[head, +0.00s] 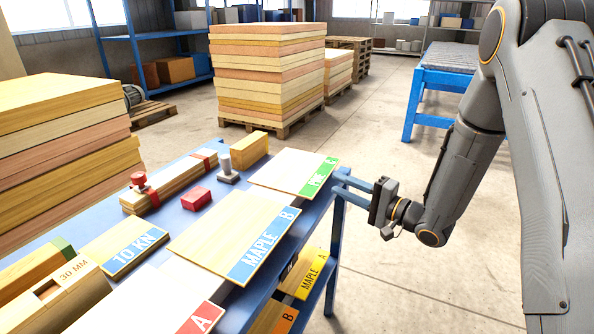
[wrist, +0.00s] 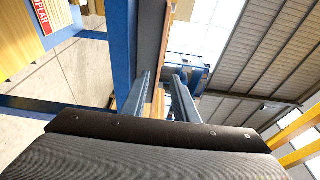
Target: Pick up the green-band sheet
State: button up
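The green-band sheet (head: 283,168) is a pale wood sheet with a green lettered band along its right end. It lies flat on the blue table (head: 190,216), with the band near the table's right edge. My gripper (head: 337,179) is just right of the band, its fingers pointing left at the sheet's edge. In the wrist view the two fingers (wrist: 162,82) stand apart with a gap between them. I cannot tell whether the sheet's edge lies in that gap. I see no grip on the sheet.
A blue-band maple sheet (head: 225,228) lies nearer on the table. Behind are a red block (head: 196,198), a grey post (head: 228,170) and a clamped wood strip (head: 170,183). A yellow-band sheet (head: 308,273) is on the lower shelf. Floor to the right is open.

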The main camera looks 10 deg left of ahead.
aim_at(326, 178)
jog(key=p+x, duration=0.1)
jog(key=x, duration=0.5)
jog(key=shift+f, duration=0.1)
jog(key=shift+d, duration=0.1)
jog(key=shift+c, duration=0.3)
grip_shut()
